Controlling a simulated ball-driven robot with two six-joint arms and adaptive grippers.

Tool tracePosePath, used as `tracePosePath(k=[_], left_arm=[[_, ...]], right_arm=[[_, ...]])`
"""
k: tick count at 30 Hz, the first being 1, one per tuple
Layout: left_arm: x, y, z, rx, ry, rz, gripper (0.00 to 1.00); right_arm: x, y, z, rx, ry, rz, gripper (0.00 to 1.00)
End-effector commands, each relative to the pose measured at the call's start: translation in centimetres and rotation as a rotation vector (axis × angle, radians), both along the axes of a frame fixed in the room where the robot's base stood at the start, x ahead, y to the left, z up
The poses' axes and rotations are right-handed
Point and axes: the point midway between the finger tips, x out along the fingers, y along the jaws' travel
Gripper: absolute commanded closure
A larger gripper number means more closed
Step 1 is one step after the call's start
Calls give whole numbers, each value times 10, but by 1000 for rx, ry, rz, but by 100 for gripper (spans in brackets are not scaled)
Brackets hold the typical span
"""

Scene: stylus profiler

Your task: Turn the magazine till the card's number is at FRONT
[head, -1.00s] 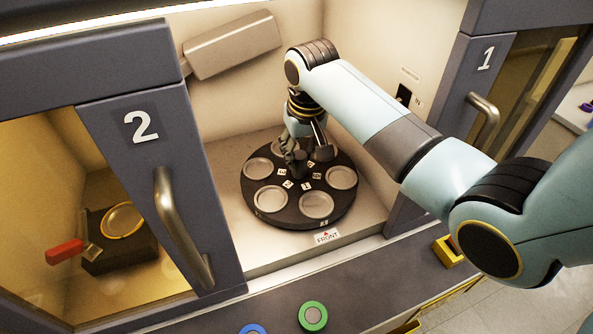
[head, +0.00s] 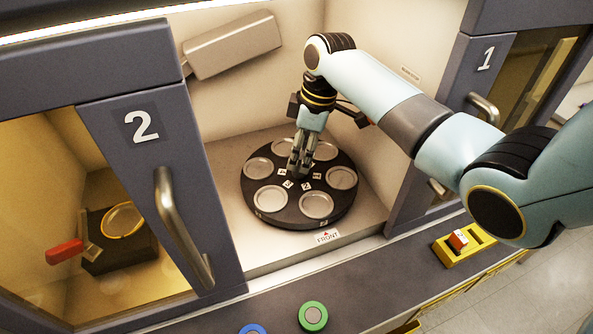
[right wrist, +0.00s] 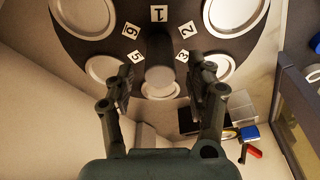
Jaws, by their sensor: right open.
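The magazine (head: 282,212) is a dark round turntable with several pale round pockets, a central knob and small number labels around it. The FRONT label (head: 327,237) lies before its near edge, closest to the near-right pocket (head: 316,205). The numbers are too small to read surely in the head view. In the right wrist view, labels 6, 1, 2, 5 and 3 surround the knob (right wrist: 160,62). My right gripper (head: 299,168) points down over the magazine's centre. Its open fingers (right wrist: 160,85) show either side of the knob; contact cannot be told. My left gripper is out of view.
Door 2 (head: 150,150) with its handle stands left of the bay, door 1 (head: 480,70) right. A yellow holder (head: 450,262) with a red-and-white piece (head: 458,240) sits on the ledge. Green (head: 313,316) and blue (head: 252,329) buttons are in front.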

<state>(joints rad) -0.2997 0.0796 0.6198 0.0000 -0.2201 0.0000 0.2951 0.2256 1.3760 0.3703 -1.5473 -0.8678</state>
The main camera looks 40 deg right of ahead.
Motion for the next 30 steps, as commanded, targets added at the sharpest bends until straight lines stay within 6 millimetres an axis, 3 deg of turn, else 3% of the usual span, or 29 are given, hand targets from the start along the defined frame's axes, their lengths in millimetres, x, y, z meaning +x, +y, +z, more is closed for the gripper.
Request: tracePosePath(k=[5,11,21,30], left_arm=[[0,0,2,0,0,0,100],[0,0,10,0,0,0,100],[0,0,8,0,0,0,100],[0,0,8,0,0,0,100]], right_arm=[[0,0,6,0,-1,0,45],[1,0,32,-1,-3,-1,45],[1,0,73,-1,-3,-2,45],[0,0,80,-1,-1,-1,45]])
